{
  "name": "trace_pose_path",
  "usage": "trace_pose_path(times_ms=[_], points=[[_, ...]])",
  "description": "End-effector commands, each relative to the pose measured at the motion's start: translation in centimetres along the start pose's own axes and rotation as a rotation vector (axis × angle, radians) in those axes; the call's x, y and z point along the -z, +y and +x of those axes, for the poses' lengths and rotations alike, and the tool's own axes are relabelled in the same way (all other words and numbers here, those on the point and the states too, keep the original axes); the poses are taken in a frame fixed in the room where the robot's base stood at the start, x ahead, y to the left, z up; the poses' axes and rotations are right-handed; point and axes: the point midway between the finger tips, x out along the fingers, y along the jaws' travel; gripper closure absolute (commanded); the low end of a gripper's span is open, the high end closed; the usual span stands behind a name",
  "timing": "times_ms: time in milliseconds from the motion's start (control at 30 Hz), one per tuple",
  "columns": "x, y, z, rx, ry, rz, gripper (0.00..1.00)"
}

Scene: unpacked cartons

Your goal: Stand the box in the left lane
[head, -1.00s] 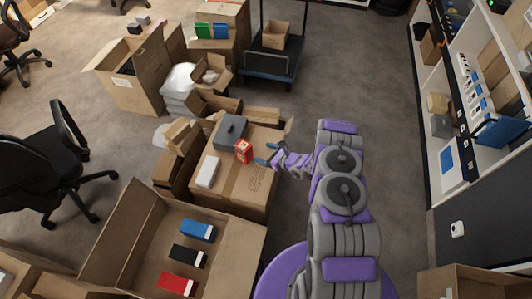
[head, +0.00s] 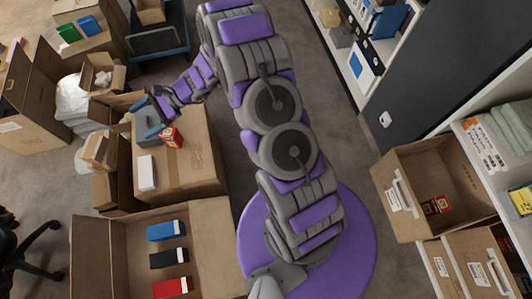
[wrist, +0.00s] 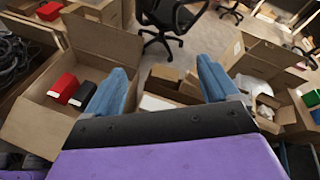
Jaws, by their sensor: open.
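A small red box (head: 172,138) with a pale marking stands on top of a closed carton (head: 195,165) in the head view. My gripper (head: 154,118) is just above and left of it in that view, over a dark grey case (head: 143,124). I cannot tell its height above the case. In the wrist view my gripper (wrist: 160,82) has its two blue fingers wide apart with nothing between them. The small red box is not clearly visible there. No marked lane can be made out for certain.
A white box (head: 147,172) lies on the same carton. An open carton (head: 210,225) in front holds a blue box (head: 166,231), a black box (head: 169,258) and a red box (head: 172,287). At right, an open carton (head: 410,165) holds another red box (head: 437,205).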

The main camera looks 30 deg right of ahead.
Motion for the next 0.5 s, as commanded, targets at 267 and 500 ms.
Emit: trace_pose_path(times_ms=[267, 500], points=[[-10.3, 4.4, -2.8, -0.245, 0.004, -0.254, 0.12], [-16.3, 9.8, -6.4, -0.462, 0.05, -0.456, 0.12]])
